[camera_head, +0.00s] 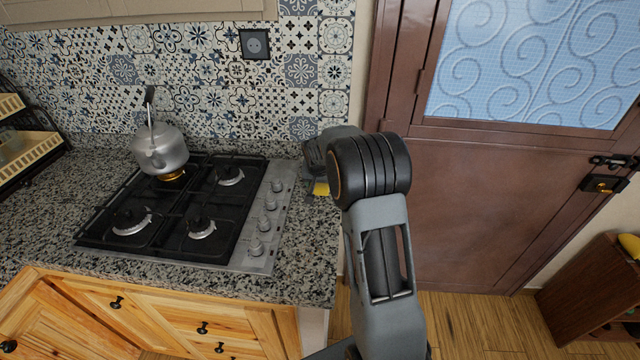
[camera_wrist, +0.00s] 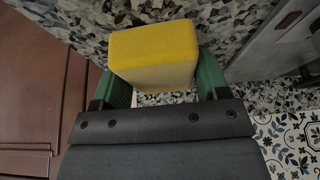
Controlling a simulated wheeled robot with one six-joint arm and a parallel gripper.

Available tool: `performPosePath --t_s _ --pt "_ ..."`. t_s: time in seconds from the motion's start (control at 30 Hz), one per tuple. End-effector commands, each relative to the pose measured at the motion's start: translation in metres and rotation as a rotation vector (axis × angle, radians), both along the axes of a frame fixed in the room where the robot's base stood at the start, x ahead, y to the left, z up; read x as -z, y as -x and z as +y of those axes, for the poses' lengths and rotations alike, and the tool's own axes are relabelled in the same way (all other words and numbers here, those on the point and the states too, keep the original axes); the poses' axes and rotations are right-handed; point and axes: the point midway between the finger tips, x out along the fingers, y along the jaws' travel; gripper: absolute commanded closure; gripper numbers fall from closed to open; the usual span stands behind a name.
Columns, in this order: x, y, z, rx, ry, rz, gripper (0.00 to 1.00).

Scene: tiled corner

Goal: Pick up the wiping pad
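The wiping pad is a thick yellow block with a paler side face. In the wrist view the pad (camera_wrist: 153,50) lies between the two green fingers of my gripper (camera_wrist: 160,82). Its sides are close to both fingers, and it covers part of the left one. I cannot tell whether both fingers press on it. In the head view a small yellow part of the pad (camera_head: 321,188) shows below my gripper (camera_head: 318,170), at the counter's right end. My arm hides the rest.
The gas hob (camera_head: 190,210) is left of my gripper, with a metal kettle (camera_head: 160,150) on its back left burner. The tiled wall (camera_head: 190,75) is behind the speckled counter (camera_head: 310,275). A brown door (camera_head: 500,200) stands to the right.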

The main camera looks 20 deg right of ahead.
Motion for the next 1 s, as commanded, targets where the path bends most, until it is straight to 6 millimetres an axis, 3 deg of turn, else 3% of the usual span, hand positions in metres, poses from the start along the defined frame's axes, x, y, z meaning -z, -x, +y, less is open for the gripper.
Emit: performPosePath --t_s 0.27,0.63,0.83,1.0 --pt "0.000 0.000 0.000 0.000 0.000 0.000 0.57" --pt "-0.007 -0.001 0.000 0.000 0.001 -0.002 0.57" --pt "-0.033 -0.001 0.000 0.001 0.002 -0.005 0.57" --pt "-0.065 0.025 0.012 -0.001 0.002 -0.007 0.57"
